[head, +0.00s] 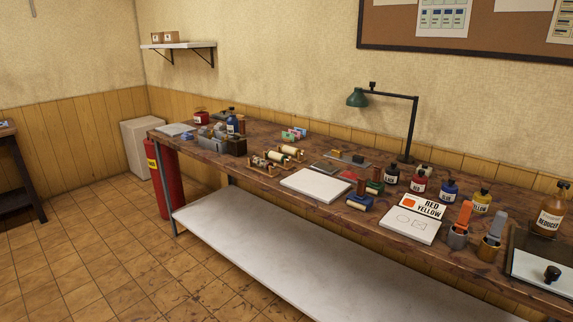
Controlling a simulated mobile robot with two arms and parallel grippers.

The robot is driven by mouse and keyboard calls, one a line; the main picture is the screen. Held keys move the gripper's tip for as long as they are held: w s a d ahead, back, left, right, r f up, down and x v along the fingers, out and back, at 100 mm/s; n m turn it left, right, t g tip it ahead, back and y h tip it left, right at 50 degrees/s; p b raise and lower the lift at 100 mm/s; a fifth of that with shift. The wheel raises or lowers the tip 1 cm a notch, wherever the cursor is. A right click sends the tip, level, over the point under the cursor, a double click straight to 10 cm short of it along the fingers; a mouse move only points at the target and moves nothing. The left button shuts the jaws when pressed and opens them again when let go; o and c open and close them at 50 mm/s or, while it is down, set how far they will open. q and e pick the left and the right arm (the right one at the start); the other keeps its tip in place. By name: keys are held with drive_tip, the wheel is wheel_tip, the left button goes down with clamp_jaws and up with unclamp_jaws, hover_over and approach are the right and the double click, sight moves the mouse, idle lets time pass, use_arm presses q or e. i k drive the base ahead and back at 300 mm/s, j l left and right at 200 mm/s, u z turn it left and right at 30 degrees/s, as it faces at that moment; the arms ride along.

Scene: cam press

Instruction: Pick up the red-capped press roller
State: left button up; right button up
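Cream press rollers lie on the long wooden workbench (262,199), left of the middle. One roller (291,152) lies toward the back and another (272,164) lies in front of it on a brown wooden cradle. Their end caps are too small for me to tell which one is red. Neither of my grippers is in view.
A white board (316,185) lies right of the rollers. A red cylinder (165,175) stands at the bench's left end. The tiled floor in front is clear.

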sight(257, 161)
drive_tip(key=i+j+z, duration=0.25)
drive_tip(key=z, duration=0.2)
drive_tip(key=i+j+z, duration=0.2)
drive_tip(key=j+z, duration=0.25)
